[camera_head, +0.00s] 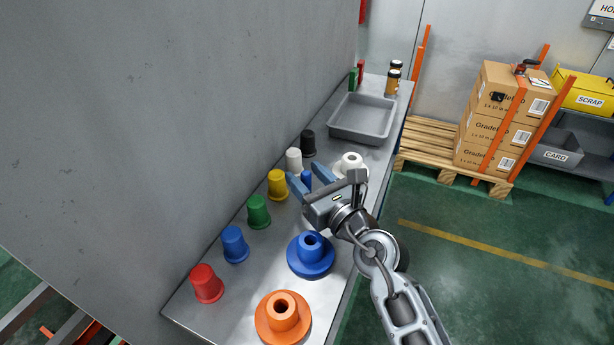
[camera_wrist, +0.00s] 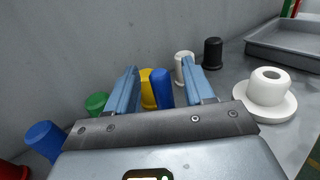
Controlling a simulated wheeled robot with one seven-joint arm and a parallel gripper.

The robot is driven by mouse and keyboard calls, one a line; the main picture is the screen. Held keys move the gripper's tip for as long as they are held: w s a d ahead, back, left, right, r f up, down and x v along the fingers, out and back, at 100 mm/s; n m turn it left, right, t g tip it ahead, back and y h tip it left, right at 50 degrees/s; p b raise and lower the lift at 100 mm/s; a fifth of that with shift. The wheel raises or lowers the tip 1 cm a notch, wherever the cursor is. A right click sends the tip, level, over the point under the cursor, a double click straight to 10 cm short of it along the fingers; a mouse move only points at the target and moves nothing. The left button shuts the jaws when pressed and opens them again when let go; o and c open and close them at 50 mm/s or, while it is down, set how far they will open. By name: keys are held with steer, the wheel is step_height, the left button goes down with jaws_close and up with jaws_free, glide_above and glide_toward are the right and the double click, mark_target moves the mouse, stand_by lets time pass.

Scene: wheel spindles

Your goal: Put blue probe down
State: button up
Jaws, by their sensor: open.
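The blue probe (camera_head: 307,179) is a small blue cylinder, upright between the fingers of my gripper (camera_head: 309,181). It also shows in the wrist view (camera_wrist: 162,87), in front of the yellow cup, with its lower end hidden by my gripper body. My gripper is open, with a blue-grey finger on each side of the probe and visible gaps between them in the wrist view. The probe appears to stand on the metal bench (camera_head: 235,285); its contact with the surface is hidden.
A row of cups lines the wall: red (camera_head: 207,284), blue (camera_head: 235,244), green (camera_head: 259,211), yellow (camera_head: 277,185), white (camera_head: 294,160) and black (camera_head: 308,143). Flanged spindles in orange (camera_head: 283,316), blue (camera_head: 310,262) and white (camera_head: 351,162) stand along the front. A grey tray (camera_head: 362,136) lies beyond.

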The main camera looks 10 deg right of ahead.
steer(key=b+v, duration=0.1)
steer(key=v, duration=1)
steer(key=shift+s+d, duration=0.15)
steer(key=shift+s, duration=0.15)
steer(key=shift+s+f, duration=0.15)
steer(key=shift+s, duration=0.2)
steer(key=s+d+m+h, duration=0.2)
steer(key=s+m, duration=1.2)
steer(key=m, duration=0.1)
steer(key=s+d+m+h, duration=0.2)
steer(key=s+m, duration=1.2)
steer(key=shift+d+m, duration=0.35)
steer(key=shift+m, duration=0.05)
steer(key=s+m, duration=0.2)
steer(key=m, duration=0.1)
steer(key=s+d+r+m+g+h, duration=0.1)
steer(key=s+m, duration=0.2)
steer(key=s+d+m+g+h, duration=0.1)
steer(key=s+m, duration=0.1)
steer(key=m, duration=0.2)
steer(key=shift+s+d+r, duration=0.1)
steer(key=shift+s+r, duration=0.05)
steer(key=shift+s, duration=0.1)
